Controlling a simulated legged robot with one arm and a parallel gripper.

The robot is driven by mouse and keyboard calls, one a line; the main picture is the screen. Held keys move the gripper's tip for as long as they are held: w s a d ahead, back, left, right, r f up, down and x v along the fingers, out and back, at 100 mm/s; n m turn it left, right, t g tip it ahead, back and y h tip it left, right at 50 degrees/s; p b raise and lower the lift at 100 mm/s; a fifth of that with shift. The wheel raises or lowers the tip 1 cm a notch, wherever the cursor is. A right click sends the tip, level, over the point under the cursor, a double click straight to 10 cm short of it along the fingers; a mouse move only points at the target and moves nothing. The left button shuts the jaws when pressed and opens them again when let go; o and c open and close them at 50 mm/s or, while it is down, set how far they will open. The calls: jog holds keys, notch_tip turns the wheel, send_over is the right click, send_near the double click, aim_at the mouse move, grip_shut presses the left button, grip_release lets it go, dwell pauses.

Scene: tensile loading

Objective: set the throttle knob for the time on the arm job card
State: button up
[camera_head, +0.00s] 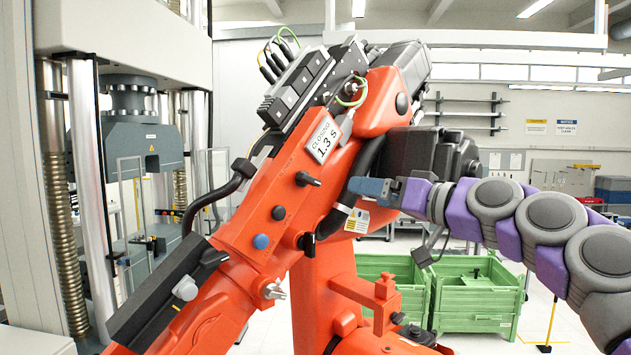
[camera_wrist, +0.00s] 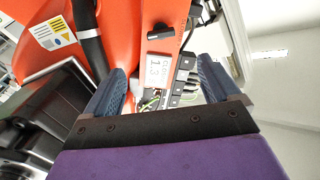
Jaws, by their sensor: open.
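The job card (camera_head: 323,138) is a white label on the orange arm, reading "CLOSING 1.3 s". It also shows in the wrist view (camera_wrist: 157,73), between my fingers. Several knobs sit on the orange arm: a black lever-like knob (camera_head: 308,180), a small dark one (camera_head: 279,213), a blue one (camera_head: 261,242), a black one (camera_head: 306,244) and a silver one (camera_head: 274,291). I cannot tell which is the throttle knob. The black lever-like part (camera_wrist: 160,32) also shows in the wrist view. My gripper (camera_head: 353,188) is open and empty, right of the knobs.
The orange arm (camera_head: 345,275) fills the middle. A black cable (camera_head: 212,197) loops on its left, and a black hose (camera_head: 345,205) runs beside my gripper. A testing machine (camera_head: 142,145) stands left. Green crates (camera_head: 475,305) stand behind, lower right.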

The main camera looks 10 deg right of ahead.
aim_at(312, 183)
jog(key=p+x, duration=0.3)
jog(key=x, duration=1.3)
jog(key=shift+w, duration=0.2)
jog(key=shift+c, duration=0.3)
jog(key=shift+a, duration=0.1)
jog(key=c, duration=1)
jog(key=o, duration=1.1)
jog(key=shift+c, duration=0.2)
jog(key=shift+s, duration=0.15)
jog(key=b+v, duration=0.3)
jog(key=v, duration=1.4)
jog(key=shift+d, duration=0.25)
